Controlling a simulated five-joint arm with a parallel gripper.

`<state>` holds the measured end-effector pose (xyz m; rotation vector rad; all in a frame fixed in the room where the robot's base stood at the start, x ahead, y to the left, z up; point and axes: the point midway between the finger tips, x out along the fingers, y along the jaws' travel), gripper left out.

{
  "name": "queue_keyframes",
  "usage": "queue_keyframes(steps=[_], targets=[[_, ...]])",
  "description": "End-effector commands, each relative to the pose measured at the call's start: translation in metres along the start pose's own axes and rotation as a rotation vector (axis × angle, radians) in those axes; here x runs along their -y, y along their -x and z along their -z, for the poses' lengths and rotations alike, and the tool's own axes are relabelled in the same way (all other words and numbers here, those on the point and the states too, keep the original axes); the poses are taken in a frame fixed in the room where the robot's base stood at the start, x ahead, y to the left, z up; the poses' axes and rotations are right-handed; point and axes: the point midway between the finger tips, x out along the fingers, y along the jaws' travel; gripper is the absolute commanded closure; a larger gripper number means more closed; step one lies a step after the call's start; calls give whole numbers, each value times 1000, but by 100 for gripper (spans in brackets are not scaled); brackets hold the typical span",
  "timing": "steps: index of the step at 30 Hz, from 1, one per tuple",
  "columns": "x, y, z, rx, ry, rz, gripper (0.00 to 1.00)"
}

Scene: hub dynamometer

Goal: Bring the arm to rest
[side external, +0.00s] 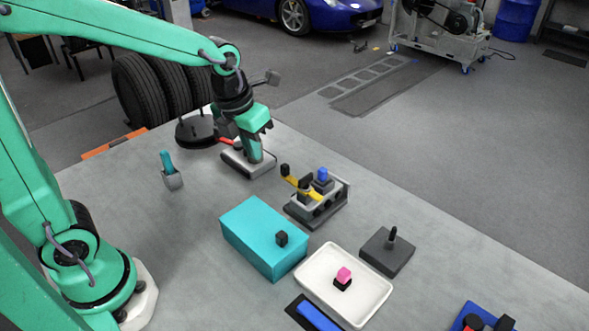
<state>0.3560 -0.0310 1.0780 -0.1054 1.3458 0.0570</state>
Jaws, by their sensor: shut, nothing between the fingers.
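My green arm reaches in from the left and bends down at the black wrist joint. My gripper (254,156) points down at the back of the grey table (190,240), shut and empty. Its fingertips are over or at a grey slab-like base (262,170); I cannot tell whether they touch it. A small red part (228,141) shows just left of the gripper.
A teal box (255,232) with a black knob stands mid-table. A grey fixture with yellow and blue parts (318,200) is behind it. A white tray (310,255) holds a pink-topped piece (344,275). A dark plate with a peg (388,253) lies right. The table's left middle is fairly clear.

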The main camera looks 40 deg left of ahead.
Motion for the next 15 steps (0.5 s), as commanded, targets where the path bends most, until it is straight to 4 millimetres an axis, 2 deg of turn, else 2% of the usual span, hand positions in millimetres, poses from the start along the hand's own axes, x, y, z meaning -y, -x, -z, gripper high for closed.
queue_keyframes(steps=[4,15], targets=[[0,8,0,0,0,0,100],[-1,12,2,3,39,0,100]])
